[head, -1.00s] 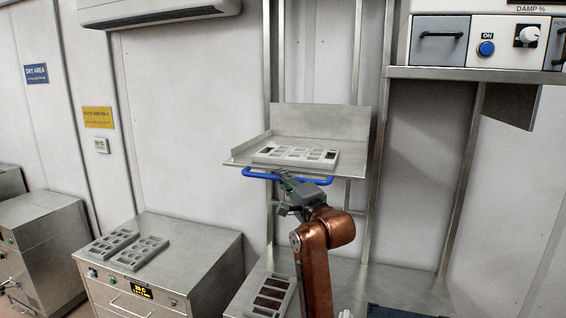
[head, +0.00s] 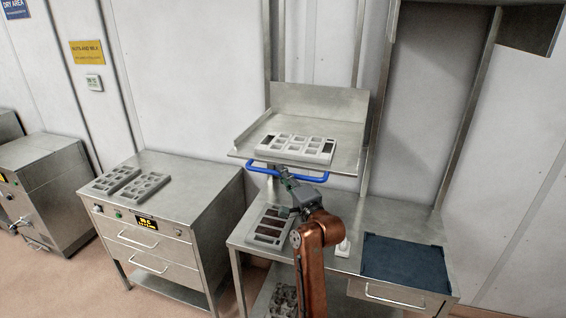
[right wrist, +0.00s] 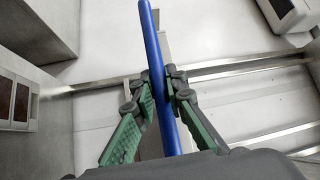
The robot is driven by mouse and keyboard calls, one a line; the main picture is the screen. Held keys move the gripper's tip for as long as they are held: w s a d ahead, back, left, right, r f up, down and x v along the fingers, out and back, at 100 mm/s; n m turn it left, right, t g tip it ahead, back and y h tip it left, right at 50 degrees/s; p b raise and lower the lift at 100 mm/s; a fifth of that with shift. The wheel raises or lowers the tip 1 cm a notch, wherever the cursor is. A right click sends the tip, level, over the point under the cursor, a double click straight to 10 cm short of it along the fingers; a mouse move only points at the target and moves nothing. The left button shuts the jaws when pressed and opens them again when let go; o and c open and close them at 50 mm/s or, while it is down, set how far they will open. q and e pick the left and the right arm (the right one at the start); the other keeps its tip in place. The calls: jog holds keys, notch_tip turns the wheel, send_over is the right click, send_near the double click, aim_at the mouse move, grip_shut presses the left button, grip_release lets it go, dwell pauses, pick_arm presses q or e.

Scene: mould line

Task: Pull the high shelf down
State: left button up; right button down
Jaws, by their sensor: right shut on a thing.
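The high shelf (head: 345,158) is a steel tray with a raised back, hung between two upright rails. A blue bar handle (head: 318,179) runs along its front edge. A grey mould (head: 296,149) with several square cavities lies on it. My right gripper (head: 290,187) is at the handle's middle. In the right wrist view the green-padded fingers of the gripper (right wrist: 162,85) close around the blue bar (right wrist: 152,48) from both sides. The shelf stands level, a little above the steel bench (head: 392,217). My left gripper is not in view.
A filled mould (head: 271,226) lies on the bench under the shelf's left part. A dark blue mat (head: 405,262) and a small white object (head: 343,247) are on the bench. A steel cabinet (head: 190,175) with two moulds (head: 117,180) stands to the left.

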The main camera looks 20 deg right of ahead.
jog(key=shift+f, duration=1.1)
jog(key=c, duration=2.3)
grip_release()
jog(key=shift+c, duration=0.2)
jog(key=o, duration=0.4)
jog(key=shift+r, duration=0.25)
jog(key=shift+s, duration=0.1)
jog(key=s+d+f, duration=0.1)
jog(key=s, duration=1)
jog(key=shift+s+f, duration=0.35)
jog(key=shift+s, duration=0.05)
